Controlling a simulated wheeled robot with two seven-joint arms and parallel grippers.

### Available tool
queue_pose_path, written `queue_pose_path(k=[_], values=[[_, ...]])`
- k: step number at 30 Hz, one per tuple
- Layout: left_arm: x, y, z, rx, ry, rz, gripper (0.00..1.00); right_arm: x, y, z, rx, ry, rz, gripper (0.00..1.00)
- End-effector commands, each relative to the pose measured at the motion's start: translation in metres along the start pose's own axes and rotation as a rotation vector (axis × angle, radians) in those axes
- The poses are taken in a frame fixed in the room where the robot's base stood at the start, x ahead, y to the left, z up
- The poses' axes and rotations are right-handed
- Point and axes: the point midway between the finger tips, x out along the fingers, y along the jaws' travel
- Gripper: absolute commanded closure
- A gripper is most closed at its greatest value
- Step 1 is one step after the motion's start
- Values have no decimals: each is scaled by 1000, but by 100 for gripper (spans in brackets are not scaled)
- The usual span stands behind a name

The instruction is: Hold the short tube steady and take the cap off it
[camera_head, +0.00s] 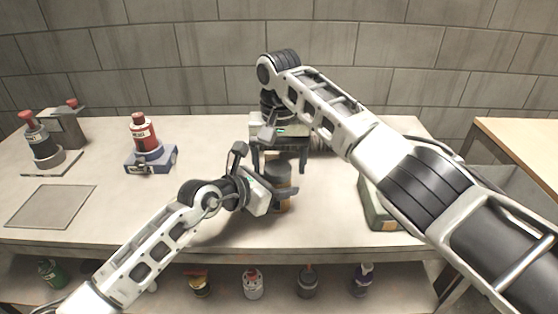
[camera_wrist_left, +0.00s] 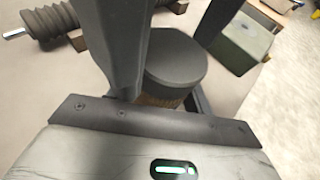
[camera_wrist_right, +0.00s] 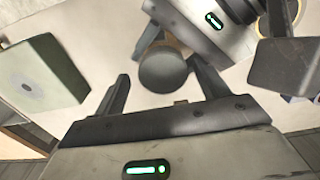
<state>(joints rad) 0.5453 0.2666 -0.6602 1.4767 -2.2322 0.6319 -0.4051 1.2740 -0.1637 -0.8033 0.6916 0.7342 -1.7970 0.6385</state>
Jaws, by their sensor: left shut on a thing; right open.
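The short tube (camera_head: 283,203) stands upright on the table near its middle, with a dark grey round cap (camera_head: 279,171) on top. In the left wrist view the cap (camera_wrist_left: 175,57) sits on a brownish mesh body (camera_wrist_left: 158,100). My left gripper (camera_head: 280,190) is shut on the tube's body from the left, below the cap. My right gripper (camera_head: 279,160) points down from above and is open, its fingers on either side of the cap. In the right wrist view the cap (camera_wrist_right: 163,71) lies between the spread fingers, with gaps visible; the tube's body is mostly hidden.
A green box (camera_head: 376,207) stands right of the tube. At the left are a red-capped bottle (camera_head: 143,131) on a blue stand (camera_head: 151,160), a dark bottle (camera_head: 40,143) in a holder and a flat grey mat (camera_head: 52,206). Several bottles stand on the shelf below. A wooden table (camera_head: 525,148) is at right.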

Motion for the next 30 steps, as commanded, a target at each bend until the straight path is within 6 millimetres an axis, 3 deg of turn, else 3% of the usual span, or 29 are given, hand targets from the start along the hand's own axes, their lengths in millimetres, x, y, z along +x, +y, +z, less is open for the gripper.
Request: queue_pose_path(k=[10, 18, 19, 21, 30], values=[[1, -2, -1, -1, 2, -3, 100, -39, -3, 1, -6, 2, -6, 24], [1, -1, -1, -1, 2, -2, 100, -46, -2, 1, -4, -1, -3, 24], [1, -1, -1, -1, 2, -2, 47, -45, -2, 1, -4, -1, -3, 24], [0, -1, -1, -1, 2, -2, 27, -45, -2, 1, -4, -1, -3, 24], [0, -1, 0, 0, 1, -2, 24, -45, -1, 1, -3, -1, -3, 24]])
